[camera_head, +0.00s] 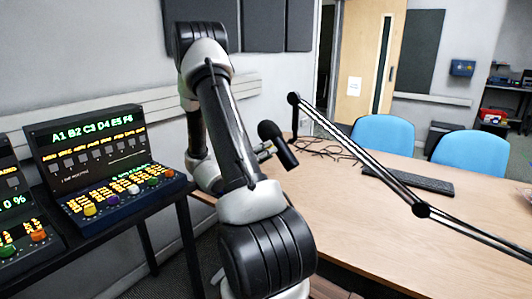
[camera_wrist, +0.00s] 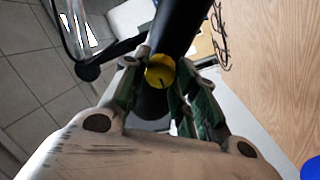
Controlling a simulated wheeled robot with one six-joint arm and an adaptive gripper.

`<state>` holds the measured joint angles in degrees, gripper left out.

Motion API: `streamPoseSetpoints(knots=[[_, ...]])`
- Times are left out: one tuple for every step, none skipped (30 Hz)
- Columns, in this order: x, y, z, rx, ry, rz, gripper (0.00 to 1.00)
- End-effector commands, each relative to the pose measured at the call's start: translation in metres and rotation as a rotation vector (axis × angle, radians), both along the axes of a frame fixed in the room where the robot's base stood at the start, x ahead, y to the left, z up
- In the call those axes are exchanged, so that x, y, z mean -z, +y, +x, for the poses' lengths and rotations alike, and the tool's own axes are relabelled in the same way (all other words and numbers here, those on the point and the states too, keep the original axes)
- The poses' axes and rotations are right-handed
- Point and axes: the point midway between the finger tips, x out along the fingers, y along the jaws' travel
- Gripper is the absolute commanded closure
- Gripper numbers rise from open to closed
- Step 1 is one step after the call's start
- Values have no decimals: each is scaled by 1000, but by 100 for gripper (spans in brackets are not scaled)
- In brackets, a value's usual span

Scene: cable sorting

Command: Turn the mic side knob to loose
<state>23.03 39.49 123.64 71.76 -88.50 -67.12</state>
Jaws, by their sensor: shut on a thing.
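The black microphone (camera_head: 278,145) hangs at the end of the boom arm, tilted, above the table's left part. In the wrist view its dark body (camera_wrist: 184,24) runs up from between my fingers. A round yellow side knob (camera_wrist: 160,71) with a small dark mark near its lower edge faces the wrist camera. My gripper (camera_wrist: 158,78) has its green fingers on the left and right of the knob, shut on it. In the head view my arm mostly hides the gripper, and the knob cannot be seen. No loose marking is readable.
The black boom arm (camera_head: 360,155) crosses the table (camera_head: 395,225) from the right to the microphone. Cables (camera_head: 325,148) and a keyboard (camera_head: 415,181) lie on the table. Lit control panels (camera_head: 95,150) stand at left. Blue chairs (camera_head: 384,134) stand behind the table.

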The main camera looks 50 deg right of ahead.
Motion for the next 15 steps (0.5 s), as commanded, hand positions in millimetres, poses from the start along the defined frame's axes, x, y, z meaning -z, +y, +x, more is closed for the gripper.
streamPoseSetpoints(knots=[[0, 0, 0, -2, 4, 1, 95], [0, 0, 0, -2, 6, 1, 95], [0, 0, 0, -2, 8, 2, 95], [0, 0, 0, -1, 9, 2, 95], [0, 0, 0, -1, 9, 2, 95], [0, 0, 0, -1, 9, 2, 95], [0, 0, 1, -1, 9, 2, 95], [0, 0, 1, -1, 9, 2, 95], [0, 0, 1, -1, 9, 2, 95], [0, 0, 1, -1, 9, 2, 95], [0, 0, 1, -2, 8, 2, 95], [0, 0, 1, -2, 8, 2, 95], [0, 0, 1, -2, 8, 2, 95], [0, 0, 1, -2, 8, 2, 68], [0, 0, 1, -2, 8, 2, 61]])
